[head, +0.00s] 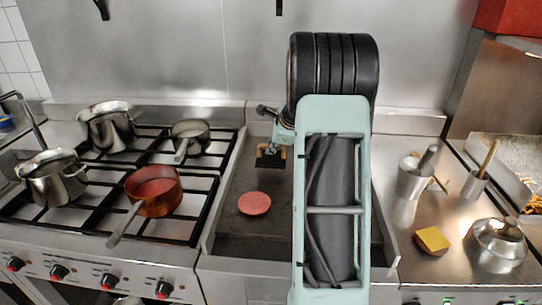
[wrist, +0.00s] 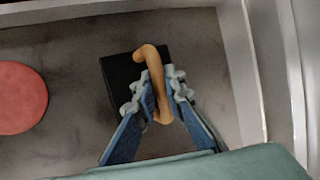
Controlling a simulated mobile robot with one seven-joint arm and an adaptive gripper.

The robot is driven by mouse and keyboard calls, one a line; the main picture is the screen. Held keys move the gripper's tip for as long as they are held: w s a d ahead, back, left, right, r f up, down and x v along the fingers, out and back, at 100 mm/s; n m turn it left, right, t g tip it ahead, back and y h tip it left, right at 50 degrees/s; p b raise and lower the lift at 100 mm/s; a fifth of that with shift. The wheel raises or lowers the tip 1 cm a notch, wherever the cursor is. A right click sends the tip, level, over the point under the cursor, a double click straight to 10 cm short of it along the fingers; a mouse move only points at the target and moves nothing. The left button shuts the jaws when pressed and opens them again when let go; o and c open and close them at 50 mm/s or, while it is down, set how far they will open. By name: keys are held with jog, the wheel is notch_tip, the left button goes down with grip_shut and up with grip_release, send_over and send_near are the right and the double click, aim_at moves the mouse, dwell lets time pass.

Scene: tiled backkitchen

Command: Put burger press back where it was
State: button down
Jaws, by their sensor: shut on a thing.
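The burger press, a black square plate with a curved wooden handle, shows in the wrist view (wrist: 122,72) and in the head view (head: 268,161). My gripper (wrist: 157,92) has its blue fingers closed around the wooden handle, one on each side. The press is over the back part of the flat griddle (head: 237,185), and I cannot tell whether its plate touches the surface. A round pink patty (head: 254,203) lies on the griddle in front of the press; it also shows at the left in the wrist view (wrist: 20,98). My arm hides the griddle's right part.
Left is a gas stove with several steel pots (head: 54,178) and a copper saucepan (head: 154,192). On the right counter are a steel mortar (head: 412,180), a cheese-topped patty (head: 433,240) and a domed lid (head: 497,243). Raised metal walls edge the griddle.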

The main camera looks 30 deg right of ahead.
aim_at(271, 156)
jog(key=shift+w+d+f, duration=0.3)
jog(key=shift+w+f, duration=0.3)
jog(key=shift+f, duration=1.45)
jog(key=shift+f+b, duration=0.15)
jog(key=shift+b, duration=0.15)
jog(key=c, duration=2)
grip_release()
jog(key=shift+s+f, duration=0.1)
jog(key=shift+f, duration=0.05)
jog(key=shift+r, duration=0.3)
jog(key=v, duration=1.2)
jog(key=shift+a+f, duration=0.1)
